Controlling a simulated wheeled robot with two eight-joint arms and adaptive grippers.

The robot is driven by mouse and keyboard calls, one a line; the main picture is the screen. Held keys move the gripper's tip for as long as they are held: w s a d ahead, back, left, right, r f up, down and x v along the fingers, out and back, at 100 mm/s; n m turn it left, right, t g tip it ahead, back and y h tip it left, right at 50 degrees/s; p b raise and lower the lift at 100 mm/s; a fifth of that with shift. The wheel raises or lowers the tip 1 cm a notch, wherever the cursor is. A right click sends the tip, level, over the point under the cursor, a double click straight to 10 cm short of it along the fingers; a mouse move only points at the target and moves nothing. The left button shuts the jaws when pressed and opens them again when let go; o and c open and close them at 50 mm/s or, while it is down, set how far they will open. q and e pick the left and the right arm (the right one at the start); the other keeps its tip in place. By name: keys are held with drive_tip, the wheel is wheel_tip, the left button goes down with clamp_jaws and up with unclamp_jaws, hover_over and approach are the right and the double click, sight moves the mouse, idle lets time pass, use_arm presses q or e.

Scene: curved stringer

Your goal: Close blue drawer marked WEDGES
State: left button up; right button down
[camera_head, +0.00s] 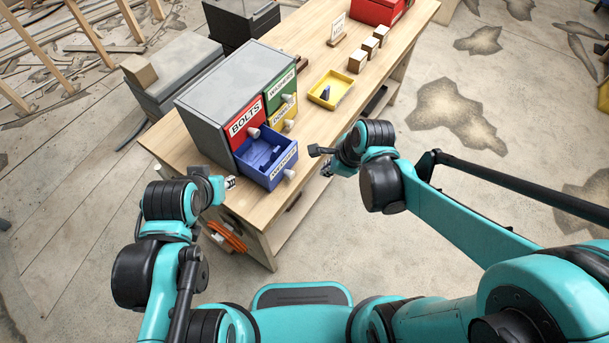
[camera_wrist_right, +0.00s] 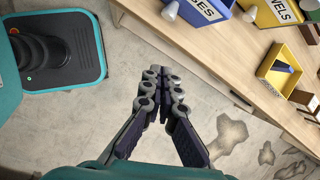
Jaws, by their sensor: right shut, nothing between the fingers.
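The blue drawer (camera_head: 262,155) marked WEDGES is pulled out at the bottom of the grey cabinet (camera_head: 225,92), at the bench's near edge. Its white label (camera_head: 284,166) and white knob (camera_head: 290,174) face me, and its inside shows. In the right wrist view the blue drawer (camera_wrist_right: 207,12) is cut off at the top edge, with its knob (camera_wrist_right: 170,11). My right gripper (camera_head: 328,168) is to the right of the drawer front, apart from it; its fingers (camera_wrist_right: 163,90) are together and empty. My left gripper (camera_head: 228,183) is left of the drawer front, apart from it; its fingers are too small to read.
The red BOLTS drawer (camera_head: 243,124), green drawer (camera_head: 281,92) and yellow drawer (camera_head: 284,119) look shut. A yellow tray (camera_head: 331,89) and wooden blocks (camera_head: 369,47) are on the bench (camera_head: 315,125). Orange cable (camera_head: 227,237) is below the bench top. Bench surface right of the cabinet is partly clear.

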drive_tip(key=w+a+f+m+b, duration=0.1)
drive_tip(key=a+f, duration=0.1)
drive_tip(key=f, duration=0.1)
drive_tip(key=w+a+f+m+b, duration=0.1)
drive_tip(key=w+a+f+m, duration=0.1)
drive_tip(key=a+f, duration=0.1)
drive_tip(key=w+a+f+m+b, duration=0.1)
drive_tip(key=a+f, duration=0.1)
drive_tip(key=f, duration=0.2)
drive_tip(key=shift+w+a+f+g+y, duration=0.25)
drive_tip(key=shift+f+g+y, duration=0.05)
drive_tip(key=shift+f+g, duration=0.1)
drive_tip(key=shift+w, duration=0.1)
